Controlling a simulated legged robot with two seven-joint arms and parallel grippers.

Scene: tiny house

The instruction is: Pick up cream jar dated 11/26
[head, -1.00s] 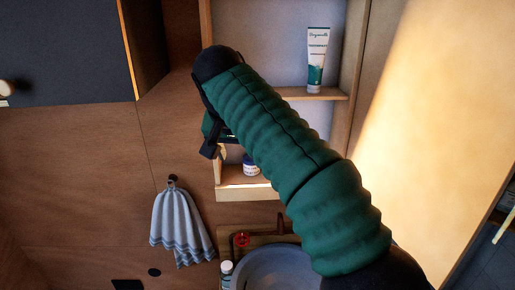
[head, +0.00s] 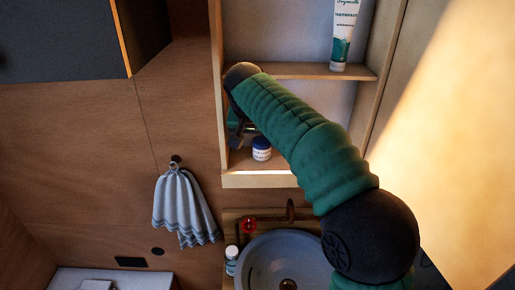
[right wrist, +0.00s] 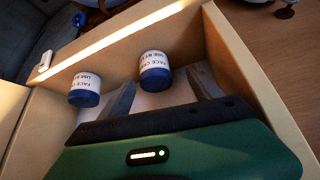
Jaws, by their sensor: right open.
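Two white jars with blue lids, labelled face cream, show in the right wrist view: a left jar (right wrist: 84,89) and a right jar (right wrist: 155,72). Their labels appear upside down and I cannot read the dates. My right gripper (right wrist: 160,84) is open, with the right jar just ahead between its fingertips and the left jar outside the left finger. In the head view one jar (head: 261,149) stands on the lower shelf, beside my right gripper (head: 240,137), which is partly hidden by my arm. The other jar is hidden there. My left gripper is out of view.
The lower shelf (head: 262,180) has a raised front lip and side walls close to my gripper. A toothpaste tube (head: 344,35) stands on the upper shelf (head: 310,71). Below are a round sink (head: 262,258), a small bottle (head: 232,261) and a hanging towel (head: 181,205).

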